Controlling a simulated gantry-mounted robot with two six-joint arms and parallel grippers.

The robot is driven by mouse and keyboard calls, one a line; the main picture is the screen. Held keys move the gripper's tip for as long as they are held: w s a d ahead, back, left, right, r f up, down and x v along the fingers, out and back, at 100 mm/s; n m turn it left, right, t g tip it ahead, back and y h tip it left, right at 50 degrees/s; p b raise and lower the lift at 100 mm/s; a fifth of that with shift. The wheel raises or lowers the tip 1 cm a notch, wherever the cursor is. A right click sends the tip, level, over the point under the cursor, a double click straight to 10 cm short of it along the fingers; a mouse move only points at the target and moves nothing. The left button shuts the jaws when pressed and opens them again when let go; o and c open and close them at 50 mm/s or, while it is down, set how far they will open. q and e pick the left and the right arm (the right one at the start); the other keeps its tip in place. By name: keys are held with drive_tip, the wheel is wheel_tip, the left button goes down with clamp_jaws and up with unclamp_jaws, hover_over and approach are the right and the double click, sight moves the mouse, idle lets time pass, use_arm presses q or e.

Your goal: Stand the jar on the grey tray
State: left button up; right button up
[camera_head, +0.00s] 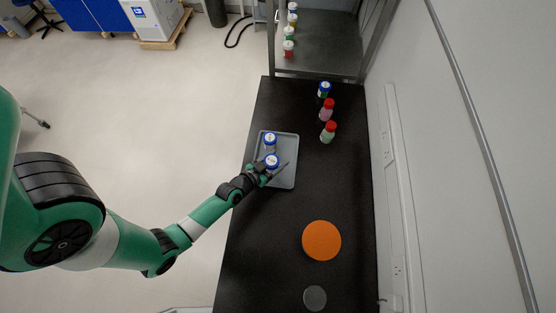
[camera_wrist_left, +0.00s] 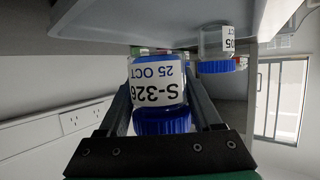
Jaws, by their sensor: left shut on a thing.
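My left gripper (camera_head: 275,168) is shut on a clear jar (camera_head: 272,161) with a blue lid. Its white label reads S-326 and 25 OCT in the left wrist view (camera_wrist_left: 158,85), which shows the scene upside down. The jar is upright, between the two fingers, over the grey tray (camera_head: 287,147). I cannot tell whether its base touches the tray. A second clear jar (camera_head: 270,139) with a blue lid stands on the tray just behind it; it also shows in the left wrist view (camera_wrist_left: 216,48). My right gripper is not in view.
The tray lies on a black bench (camera_head: 270,212). Red-capped bottles (camera_head: 328,132) (camera_head: 326,110) and a blue-capped one (camera_head: 324,90) stand behind right. An orange disc (camera_head: 321,240) and a grey disc (camera_head: 315,298) lie nearer. A shelf (camera_head: 325,45) with several bottles is at the back.

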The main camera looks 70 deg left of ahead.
use_arm(q)
drive_tip(key=shift+w+a+f+b, duration=0.1)
drive_tip(key=shift+w+f+b, duration=0.1)
drive_tip(key=shift+f+b, duration=0.8)
drive_tip(key=shift+w+a+f+b, duration=0.15)
drive_tip(key=shift+f+b, duration=0.5)
drive_tip(key=shift+f, duration=0.5)
drive_tip(key=shift+r, duration=0.15)
drive_tip(key=o, duration=1.4)
